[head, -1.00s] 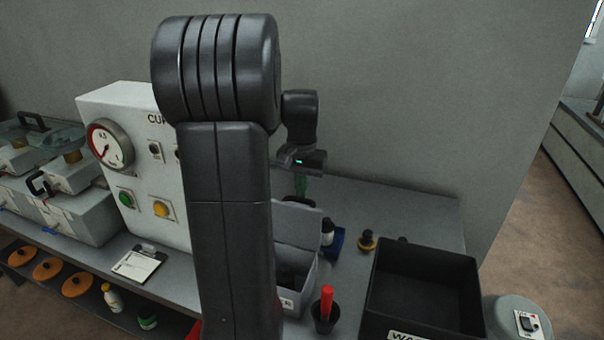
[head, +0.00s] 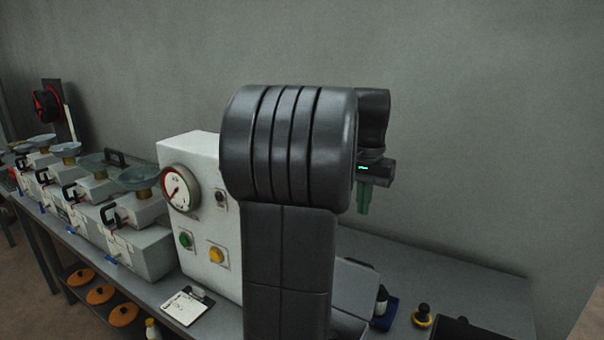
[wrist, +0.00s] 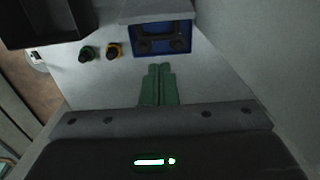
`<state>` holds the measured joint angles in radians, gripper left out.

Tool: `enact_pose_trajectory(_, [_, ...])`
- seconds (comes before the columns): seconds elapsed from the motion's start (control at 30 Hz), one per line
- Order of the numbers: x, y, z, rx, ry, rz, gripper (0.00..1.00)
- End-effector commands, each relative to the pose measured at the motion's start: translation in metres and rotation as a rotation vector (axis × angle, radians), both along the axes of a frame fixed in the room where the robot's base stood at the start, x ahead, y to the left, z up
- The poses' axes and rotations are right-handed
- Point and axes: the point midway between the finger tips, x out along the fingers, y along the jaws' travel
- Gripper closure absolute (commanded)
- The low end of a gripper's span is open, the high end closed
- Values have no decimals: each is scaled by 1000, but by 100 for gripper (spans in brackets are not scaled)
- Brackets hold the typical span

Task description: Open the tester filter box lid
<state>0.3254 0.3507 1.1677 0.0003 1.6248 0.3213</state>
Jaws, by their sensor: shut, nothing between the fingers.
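My gripper (head: 364,198) has green fingers pointing down, high over the right part of the bench. In the wrist view its fingers (wrist: 158,72) are together with nothing between them. A grey box with a raised panel like a lid (head: 355,288) stands on the bench, mostly hidden behind my arm. A grey panel edge, perhaps the same one, shows in the wrist view (wrist: 155,9), apart from the fingers. Several grey testers (head: 140,250) with black handles and dishes stand in a row at left. I cannot tell which part is the filter box lid.
A white gauge cabinet (head: 200,145) stands left of my arm. A blue holder (wrist: 160,47), a yellow-ringed knob (wrist: 112,50), a green-ringed knob (wrist: 86,54) and a black bin (wrist: 40,22) stand on the bench. Bare bench (head: 440,260) lies along the wall.

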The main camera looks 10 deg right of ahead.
Motion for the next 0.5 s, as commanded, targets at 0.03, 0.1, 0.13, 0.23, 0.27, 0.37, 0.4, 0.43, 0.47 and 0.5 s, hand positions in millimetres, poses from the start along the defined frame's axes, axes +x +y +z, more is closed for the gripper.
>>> enact_pose_trajectory(0.03, [0,0,0,0,0,0,100])
enact_pose_trajectory(0.1, [0,0,0,0,0,0,100])
enact_pose_trajectory(0.13, [0,0,-1,0,0,0,100])
enact_pose_trajectory(0.23, [0,0,-5,0,2,0,100])
enact_pose_trajectory(0.27, [0,0,-7,1,3,0,100])
enact_pose_trajectory(0.37, [-1,0,-20,2,4,0,100])
enact_pose_trajectory(0.4, [0,0,-26,1,3,0,100])
enact_pose_trajectory(0.43, [-1,0,-32,2,4,0,100])
enact_pose_trajectory(0.47, [-1,0,-37,2,4,0,100])
enact_pose_trajectory(0.5, [-1,0,-45,1,5,0,100])
